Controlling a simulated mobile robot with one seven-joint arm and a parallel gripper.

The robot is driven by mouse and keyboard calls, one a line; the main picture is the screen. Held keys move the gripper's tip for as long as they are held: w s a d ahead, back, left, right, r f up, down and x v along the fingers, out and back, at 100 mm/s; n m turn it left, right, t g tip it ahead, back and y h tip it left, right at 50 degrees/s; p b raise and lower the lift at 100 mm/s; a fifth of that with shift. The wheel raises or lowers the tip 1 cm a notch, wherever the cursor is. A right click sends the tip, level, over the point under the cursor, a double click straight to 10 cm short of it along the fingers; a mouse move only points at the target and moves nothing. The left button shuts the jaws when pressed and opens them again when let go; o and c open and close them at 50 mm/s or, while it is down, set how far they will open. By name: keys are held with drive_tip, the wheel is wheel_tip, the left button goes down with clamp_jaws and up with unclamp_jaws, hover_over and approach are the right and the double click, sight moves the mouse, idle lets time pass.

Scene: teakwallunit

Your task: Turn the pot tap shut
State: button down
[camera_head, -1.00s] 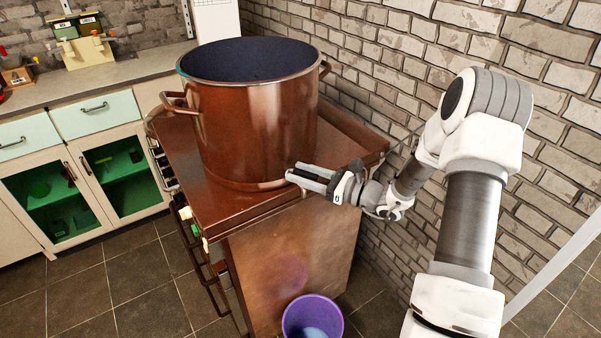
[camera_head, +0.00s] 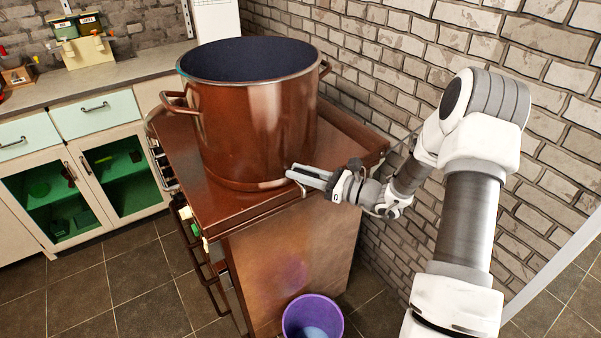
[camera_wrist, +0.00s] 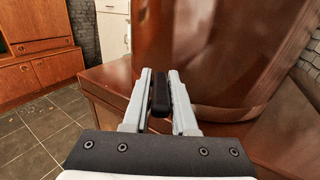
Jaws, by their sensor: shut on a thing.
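The large copper-brown pot (camera_head: 258,125) stands on the brown cabinet top (camera_head: 222,196); its wall also fills the upper right of the wrist view (camera_wrist: 225,50). My gripper (camera_head: 291,172) is at the pot's lower right side, near the front edge of the cabinet top. In the wrist view my gripper (camera_wrist: 160,78) is shut on a dark tap handle (camera_wrist: 160,95), which lies between the two light grey fingers.
A purple bucket (camera_head: 312,317) with something light blue in it stands on the floor below the gripper. A brick wall (camera_head: 400,75) runs close along the right. A counter with pale green drawers (camera_head: 95,115) is at the left.

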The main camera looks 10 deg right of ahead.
drive_tip(key=n+g+y, duration=0.2)
drive_tip(key=g, duration=0.1)
drive_tip(key=n+g, duration=0.1)
drive_tip(key=g, duration=0.1)
drive_tip(key=shift+w+d+f+n+y+b, duration=0.1)
drive_tip(key=shift+w+n+y+b, duration=0.15)
drive_tip(key=shift+n+y+b, duration=0.15)
drive_tip(key=n+g, duration=0.1)
drive_tip(key=g, duration=0.2)
drive_tip(key=n+g+b, duration=0.1)
drive_tip(key=n+g, duration=0.1)
drive_tip(key=shift+w+f+n+g+y, duration=0.1)
drive_tip(key=shift+w+n+g+y, duration=0.1)
drive_tip(key=shift+n+g+y, duration=0.15)
drive_tip(key=shift+w+n+g+h+b, duration=0.1)
drive_tip(key=shift+n+g+h+b, duration=0.35)
drive_tip(key=shift+n+g, duration=0.9)
drive_tip(key=shift+w+n+g+h+b, duration=0.1)
drive_tip(key=shift+n+g+b, duration=0.6)
drive_tip(key=shift+g, duration=1.2)
drive_tip(key=shift+r+g, duration=0.2)
drive_tip(key=shift+g, duration=0.1)
drive_tip(key=c, duration=0.8)
unclamp_jaws()
